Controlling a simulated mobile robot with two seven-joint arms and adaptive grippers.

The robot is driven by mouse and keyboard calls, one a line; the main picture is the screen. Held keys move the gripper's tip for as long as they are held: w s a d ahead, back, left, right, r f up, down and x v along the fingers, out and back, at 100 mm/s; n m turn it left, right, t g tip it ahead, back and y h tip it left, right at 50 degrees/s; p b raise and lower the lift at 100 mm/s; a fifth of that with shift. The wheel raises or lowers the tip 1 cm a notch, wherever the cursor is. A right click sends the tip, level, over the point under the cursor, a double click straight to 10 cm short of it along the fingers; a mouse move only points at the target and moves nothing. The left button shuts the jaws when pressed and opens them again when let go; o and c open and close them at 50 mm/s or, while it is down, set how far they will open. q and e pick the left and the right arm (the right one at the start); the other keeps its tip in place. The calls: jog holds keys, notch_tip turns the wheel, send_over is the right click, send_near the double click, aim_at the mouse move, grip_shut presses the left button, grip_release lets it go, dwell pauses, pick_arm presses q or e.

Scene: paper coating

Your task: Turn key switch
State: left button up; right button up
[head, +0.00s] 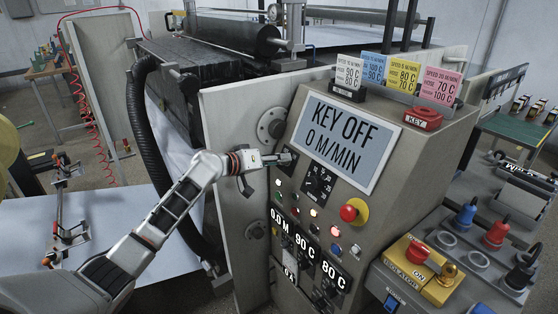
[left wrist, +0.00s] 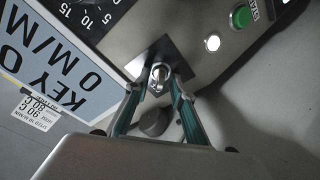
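The key switch shows in the left wrist view as a dark square plate (left wrist: 181,61) with a silvery key (left wrist: 158,77) standing out of it. My left gripper (left wrist: 156,88) has its two teal-lined fingers drawn in on either side of the key, and they appear shut on it. In the head view my left gripper (head: 286,158) reaches the left part of the control panel (head: 372,235) and hides the key. The display (head: 343,139) reads KEY OFF, 0 M/MIN. My right gripper is not in view.
A red emergency button (head: 349,212) sits right of the switch. Lamps and knobs lie below. Coloured setting cards (head: 403,75) and a red KEY tag holder (head: 423,118) stand on top. A black hose (head: 143,125) hangs left of the panel.

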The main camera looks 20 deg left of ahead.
pick_arm(q)
grip_shut()
